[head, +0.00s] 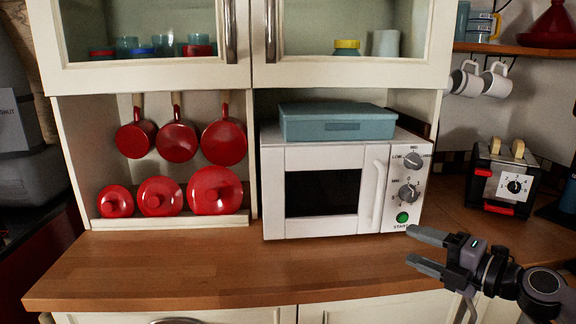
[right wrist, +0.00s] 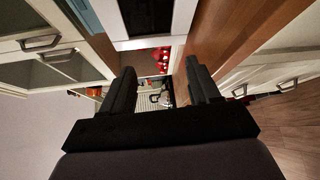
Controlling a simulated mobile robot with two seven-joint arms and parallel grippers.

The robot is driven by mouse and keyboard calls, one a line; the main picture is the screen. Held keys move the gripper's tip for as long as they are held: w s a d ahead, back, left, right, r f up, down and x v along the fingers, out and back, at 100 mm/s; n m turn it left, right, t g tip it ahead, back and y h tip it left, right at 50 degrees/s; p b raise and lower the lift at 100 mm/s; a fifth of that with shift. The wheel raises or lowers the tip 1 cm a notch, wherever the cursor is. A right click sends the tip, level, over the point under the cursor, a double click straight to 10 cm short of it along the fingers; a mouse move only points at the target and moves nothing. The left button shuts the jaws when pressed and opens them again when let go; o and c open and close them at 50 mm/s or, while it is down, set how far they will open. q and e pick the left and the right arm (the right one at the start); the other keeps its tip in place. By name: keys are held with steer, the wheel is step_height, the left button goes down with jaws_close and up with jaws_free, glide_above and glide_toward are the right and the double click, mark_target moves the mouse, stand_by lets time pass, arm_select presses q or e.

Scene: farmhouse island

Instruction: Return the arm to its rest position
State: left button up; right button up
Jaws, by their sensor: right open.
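My right gripper (head: 428,250) is at the right in the head view, with its two fingers apart and nothing between them. It is in front of the lower right corner of the white microwave (head: 273,190), near its green start button. Its fingers point left. In the right wrist view the two dark fingers (right wrist: 157,88) are also spread and empty, with the counter and cabinets beyond. My left gripper is in neither view.
The wooden counter (head: 170,262) is clear in front of the microwave. A blue-grey box (head: 338,128) lies on the microwave. Red pans (head: 176,141) hang at the left above red lids (head: 160,196). A toaster (head: 502,180) stands at the right. Glass-door cabinets (head: 160,76) are above.

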steer(key=s+a+f+m+t+h, duration=0.1)
steer(key=s+a+f+m, duration=0.3)
steer(key=f+m, duration=0.25)
steer(key=s+a+f+m+t+h, duration=0.1)
steer(key=s+a+f+m, duration=0.2)
steer(key=a+f+m, duration=0.3)
steer(key=s+d+f+m+g+h, duration=0.2)
steer(key=s+f+m, duration=0.4)
steer(key=s+f, duration=0.3)
steer(key=s+d+f+m+g+h, duration=0.2)
steer(key=s+f+m+h, duration=0.2)
steer(key=s+f, duration=0.6)
steer(key=shift+s+d+f+m+g, duration=0.25)
steer(key=shift+s+m, duration=0.25)
steer(key=shift+m, duration=0.65)
steer(key=shift+o, duration=0.4)
steer(key=shift+a+r, duration=0.1)
steer(key=shift+w, duration=0.1)
